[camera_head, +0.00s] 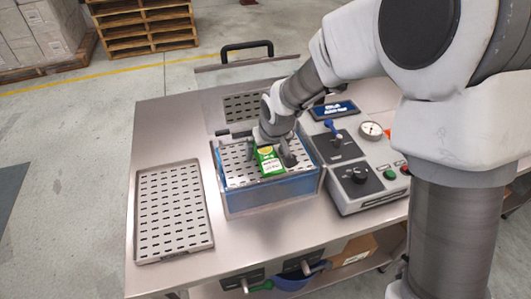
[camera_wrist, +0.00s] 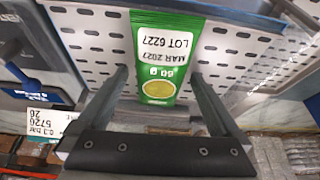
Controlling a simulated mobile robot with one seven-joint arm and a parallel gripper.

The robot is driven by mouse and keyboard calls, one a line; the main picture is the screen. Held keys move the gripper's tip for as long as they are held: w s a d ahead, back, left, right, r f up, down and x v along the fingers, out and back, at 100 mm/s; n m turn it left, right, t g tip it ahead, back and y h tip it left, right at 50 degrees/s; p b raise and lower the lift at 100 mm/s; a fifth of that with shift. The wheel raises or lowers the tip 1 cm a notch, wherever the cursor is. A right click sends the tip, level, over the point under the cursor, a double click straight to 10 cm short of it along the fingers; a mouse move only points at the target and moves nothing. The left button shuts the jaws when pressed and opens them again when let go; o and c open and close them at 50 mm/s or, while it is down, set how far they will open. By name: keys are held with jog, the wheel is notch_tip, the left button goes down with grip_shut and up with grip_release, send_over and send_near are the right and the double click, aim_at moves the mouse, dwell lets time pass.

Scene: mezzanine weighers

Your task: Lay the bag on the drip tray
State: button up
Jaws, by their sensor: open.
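The green bag (camera_head: 268,161) with a white printed label is in the clear-walled tank (camera_head: 270,197), against a perforated plate (camera_head: 236,167). The wrist view shows the bag (camera_wrist: 168,50) close up, with its lot and date print upside down. My gripper (camera_head: 270,155) reaches down into the tank at the bag. In the wrist view my gripper (camera_wrist: 160,76) is open, one finger on each side of the bag's end, with gaps visible. The grey slotted drip tray (camera_head: 173,212) lies empty on the bench, left of the tank.
The tank's clear lid with a black handle (camera_head: 247,48) stands raised behind it. A control panel (camera_head: 360,180) with a knob, blue-handled lever, gauge (camera_head: 371,130) and buttons is right of the tank. The steel bench (camera_head: 160,130) is clear behind the tray.

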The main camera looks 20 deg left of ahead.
jog(key=shift+r, duration=0.1)
jog(key=c, duration=1.4)
